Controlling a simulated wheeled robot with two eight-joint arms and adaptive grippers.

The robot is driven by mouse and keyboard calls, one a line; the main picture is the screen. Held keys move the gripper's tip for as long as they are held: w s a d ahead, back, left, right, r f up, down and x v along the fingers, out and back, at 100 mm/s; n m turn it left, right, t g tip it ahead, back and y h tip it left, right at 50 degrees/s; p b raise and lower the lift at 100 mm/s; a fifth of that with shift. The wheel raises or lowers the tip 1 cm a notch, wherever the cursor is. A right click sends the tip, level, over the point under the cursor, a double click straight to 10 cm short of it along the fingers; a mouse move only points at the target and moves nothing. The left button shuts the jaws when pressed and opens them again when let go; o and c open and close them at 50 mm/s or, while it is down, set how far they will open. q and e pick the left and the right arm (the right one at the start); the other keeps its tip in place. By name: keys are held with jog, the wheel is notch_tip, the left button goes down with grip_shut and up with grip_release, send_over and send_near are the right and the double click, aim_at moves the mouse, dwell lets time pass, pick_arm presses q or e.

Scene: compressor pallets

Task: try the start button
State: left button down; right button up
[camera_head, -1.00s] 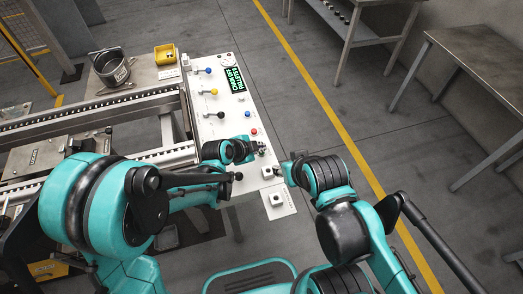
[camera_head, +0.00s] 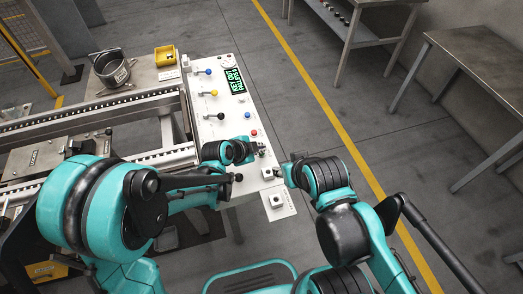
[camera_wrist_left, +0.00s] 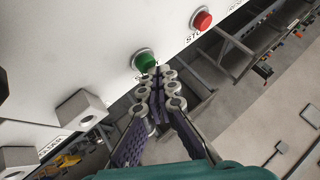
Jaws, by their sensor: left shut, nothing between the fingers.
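The green start button (camera_wrist_left: 146,61) sits in a metal ring on the white panel (camera_wrist_left: 60,40) in the left wrist view. The red stop button (camera_wrist_left: 202,20) is to its upper right; a red button also shows on the panel in the head view (camera_head: 253,131). My left gripper (camera_wrist_left: 160,78) is shut and empty, its fingertips at the lower edge of the green button. I cannot tell whether they press it. In the head view my left gripper (camera_head: 259,148) covers the green button. My right gripper (camera_head: 285,167) is just right of the panel edge; its fingers are unclear.
The panel carries a green-lit display (camera_head: 235,80) and blue, yellow and black-knobbed levers. Floor right of the panel is clear up to the tables (camera_head: 470,70).

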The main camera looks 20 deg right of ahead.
pick_arm(q)
jog(key=shift+r, duration=0.55)
notch_tip(320, 180, up, 5)
jog(key=p, duration=0.4)
jog(key=shift+r, duration=0.1)
dwell(0.6)
jog(key=s+a+r+n+y, duration=0.1)
jog(key=s+a+r+n, duration=0.15)
jog(key=a, duration=0.35)
jog(key=s+a+r+n+t+y, duration=0.1)
jog(key=a+r+n, duration=0.25)
jog(key=a, duration=0.35)
jog(key=s+a+r+n+y, duration=0.2)
jog(key=a+r+n, duration=0.15)
jog(key=a, duration=0.25)
jog(key=s+a+n+y, duration=0.3)
jog(key=s+a+n, duration=0.7)
jog(key=a, duration=0.3)
jog(key=shift+s+a+t, duration=0.15)
jog(key=shift+s+t, duration=0.15)
jog(key=shift+s, duration=0.15)
